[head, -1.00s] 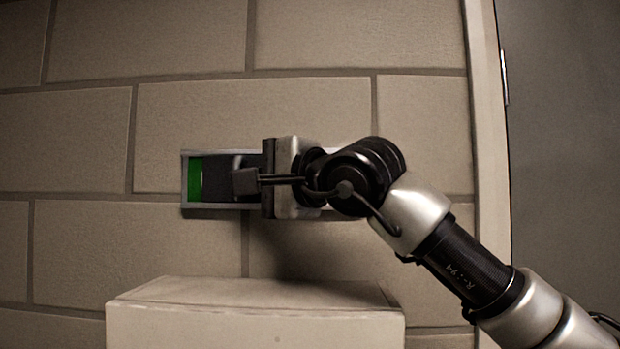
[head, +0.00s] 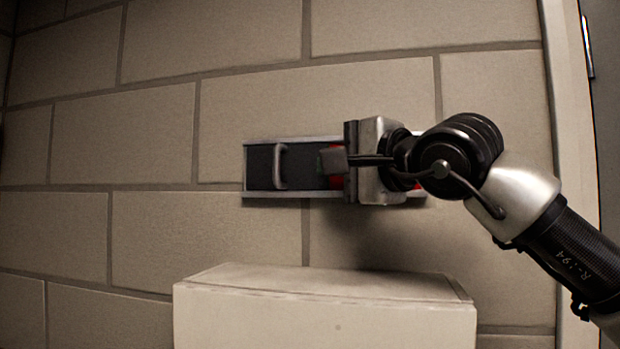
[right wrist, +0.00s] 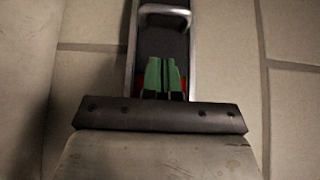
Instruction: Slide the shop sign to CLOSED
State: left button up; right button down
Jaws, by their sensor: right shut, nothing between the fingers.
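The shop sign (head: 247,172) is a pale metal track on the block wall. Its dark slider (head: 262,168) with a grey bar handle (head: 280,166) sits at the track's left end. A red panel (head: 336,178) shows right of the slider, partly behind my right gripper (head: 328,161). That gripper is shut and empty, to the right of the handle and apart from it. My left gripper is out of view.
A pale box-like block (head: 325,305) stands below the sign. A light vertical trim (head: 570,110) and a grey surface bound the wall at the right. The wall left of the sign is clear.

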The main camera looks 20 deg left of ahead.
pick_arm(q)
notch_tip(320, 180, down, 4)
jog(key=b, duration=0.2)
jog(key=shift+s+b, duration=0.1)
jog(key=shift+b, duration=0.3)
pick_arm(e)
jog(key=v, duration=0.8)
jog(key=shift+s+d, duration=0.15)
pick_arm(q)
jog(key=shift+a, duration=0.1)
pick_arm(e)
jog(key=shift+s+f, duration=0.1)
jog(key=shift+s, duration=0.05)
